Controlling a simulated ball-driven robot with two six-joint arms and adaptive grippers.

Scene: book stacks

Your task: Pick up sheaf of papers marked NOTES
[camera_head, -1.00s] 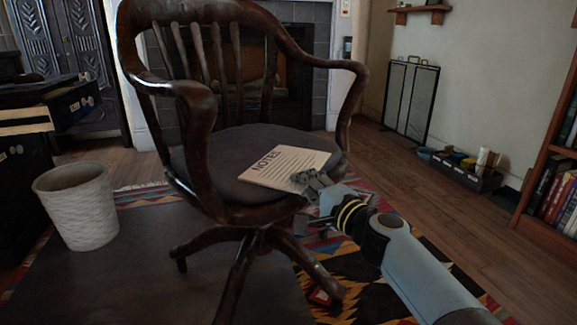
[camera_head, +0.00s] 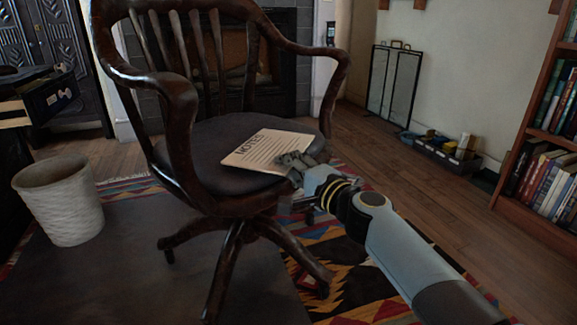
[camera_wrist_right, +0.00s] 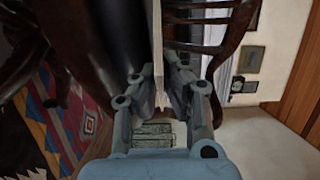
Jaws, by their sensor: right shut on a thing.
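The sheaf of papers marked NOTES (camera_head: 262,148) is cream with printed lines. It lies over the dark seat of the wooden swivel chair (camera_head: 215,150) in the head view. My right gripper (camera_head: 293,165) is at the sheaf's near right edge, shut on it. In the right wrist view the sheaf shows edge-on as a thin pale strip (camera_wrist_right: 157,60) between the fingers of my right gripper (camera_wrist_right: 162,98). I cannot tell whether the sheaf still touches the seat. My left gripper is not in view.
The chair's curved armrests (camera_head: 180,110) rise on both sides of the seat. A white wastebasket (camera_head: 62,200) stands at the left. A bookcase (camera_head: 548,140) is at the right, and a low tray of items (camera_head: 445,150) sits by the wall. Wooden floor between is open.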

